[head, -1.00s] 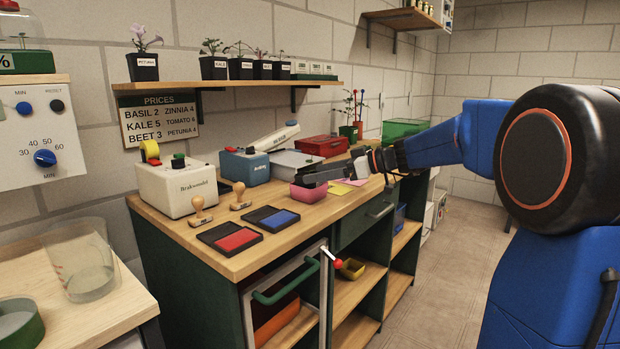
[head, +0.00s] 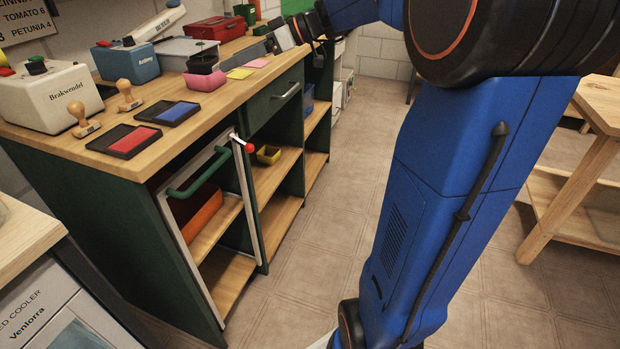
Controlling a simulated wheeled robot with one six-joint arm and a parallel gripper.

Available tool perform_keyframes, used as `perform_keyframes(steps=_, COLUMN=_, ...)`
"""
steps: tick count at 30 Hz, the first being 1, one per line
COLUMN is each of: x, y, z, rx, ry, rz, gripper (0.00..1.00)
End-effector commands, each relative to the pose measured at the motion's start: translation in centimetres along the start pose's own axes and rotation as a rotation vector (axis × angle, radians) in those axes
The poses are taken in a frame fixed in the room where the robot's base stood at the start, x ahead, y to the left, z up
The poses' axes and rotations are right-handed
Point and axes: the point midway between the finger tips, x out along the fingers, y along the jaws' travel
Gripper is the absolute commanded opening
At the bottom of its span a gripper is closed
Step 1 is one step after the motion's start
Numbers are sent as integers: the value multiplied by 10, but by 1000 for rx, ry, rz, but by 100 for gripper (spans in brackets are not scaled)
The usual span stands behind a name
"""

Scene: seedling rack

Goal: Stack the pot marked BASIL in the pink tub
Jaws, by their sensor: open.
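The pink tub (head: 205,82) stands on the wooden counter, in front of a grey lidded box. A small dark pot (head: 203,63) shows above the tub's rim and appears to sit in it; no label on it is readable from here. My gripper (head: 271,42) is at the counter's right edge near the top of the view, to the right of the tub and apart from it. Its jaws are small and partly lost against dark things behind, and no object shows between them.
Yellow and pink notes (head: 240,73) lie right of the tub. Red and blue ink pads (head: 167,113), wooden stamps (head: 129,95) and boxy machines (head: 127,62) stand to its left. A red box (head: 215,29) is behind. A wooden table (head: 600,105) stands at right; floor between is clear.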

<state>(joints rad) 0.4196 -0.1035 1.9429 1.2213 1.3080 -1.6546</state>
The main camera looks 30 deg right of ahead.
Motion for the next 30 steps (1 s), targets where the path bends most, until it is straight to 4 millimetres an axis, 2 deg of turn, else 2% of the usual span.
perform_keyframes(steps=1, x=4, y=-23, z=10, rx=35, ry=-50, rz=-6, gripper=72)
perform_keyframes(steps=6, x=10, y=-89, z=60, rx=195, ry=-241, rz=19, gripper=72)
perform_keyframes(steps=11, x=4, y=-142, z=111, rx=322, ry=-404, rz=94, gripper=72)
perform_keyframes(steps=15, x=-10, y=-183, z=161, rx=419, ry=-532, rz=204, gripper=72)
perform_keyframes(steps=21, x=-40, y=-224, z=230, rx=521, ry=-648, rz=412, gripper=72)
perform_keyframes(steps=24, x=-56, y=-237, z=261, rx=554, ry=-672, rz=522, gripper=72)
perform_keyframes(steps=30, x=-79, y=-247, z=300, rx=589, ry=-669, rz=684, gripper=72)
